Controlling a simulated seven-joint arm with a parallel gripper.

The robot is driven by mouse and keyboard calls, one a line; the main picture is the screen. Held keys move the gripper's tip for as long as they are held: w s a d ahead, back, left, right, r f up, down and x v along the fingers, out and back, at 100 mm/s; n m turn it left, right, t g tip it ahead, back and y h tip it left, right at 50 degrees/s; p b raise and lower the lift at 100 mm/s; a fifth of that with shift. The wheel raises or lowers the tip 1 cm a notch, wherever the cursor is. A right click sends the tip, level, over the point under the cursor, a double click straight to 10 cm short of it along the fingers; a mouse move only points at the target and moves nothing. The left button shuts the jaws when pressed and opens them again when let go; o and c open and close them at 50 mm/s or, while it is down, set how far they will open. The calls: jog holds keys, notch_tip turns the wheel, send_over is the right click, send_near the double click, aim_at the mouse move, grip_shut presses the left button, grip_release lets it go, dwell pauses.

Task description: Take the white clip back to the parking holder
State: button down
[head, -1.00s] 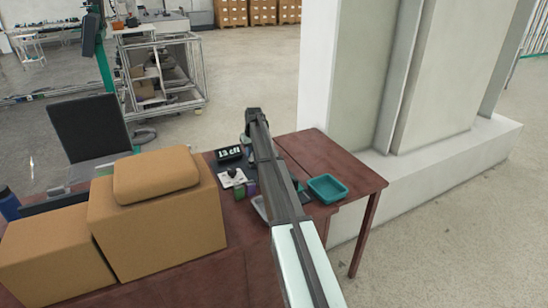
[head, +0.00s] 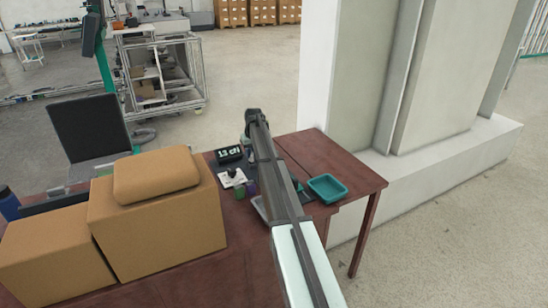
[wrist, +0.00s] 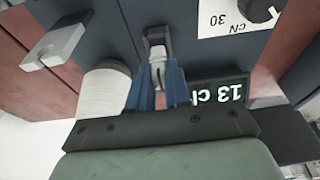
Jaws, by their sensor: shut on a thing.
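In the wrist view my gripper (wrist: 157,84) has two blue fingers, close together and shut on a small white piece (wrist: 157,54), which looks like the white clip. Its lower part is hidden between the fingers. A dark grey bracket (wrist: 155,34) stands right at the clip's far end; I cannot tell whether they touch or whether this is the parking holder. A pale grey notched piece (wrist: 57,45) sits at the upper left, apart from the gripper. In the head view my arm hides the gripper's tips and the clip.
A white thread spool (wrist: 104,94) stands close left of the fingers. A display (wrist: 222,92) is close on the right, with a dial card (wrist: 235,16) beyond. In the head view, cardboard boxes (head: 160,225) fill the table's left; a teal tray (head: 327,188) lies right.

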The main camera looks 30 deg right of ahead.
jog(key=shift+s+x, duration=0.25)
jog(key=shift+x, duration=0.85)
dwell(0.6)
jog(key=shift+f, duration=0.1)
jog(key=c, duration=0.7)
grip_release()
jog(key=shift+c, duration=0.2)
jog(key=shift+v, duration=3.55)
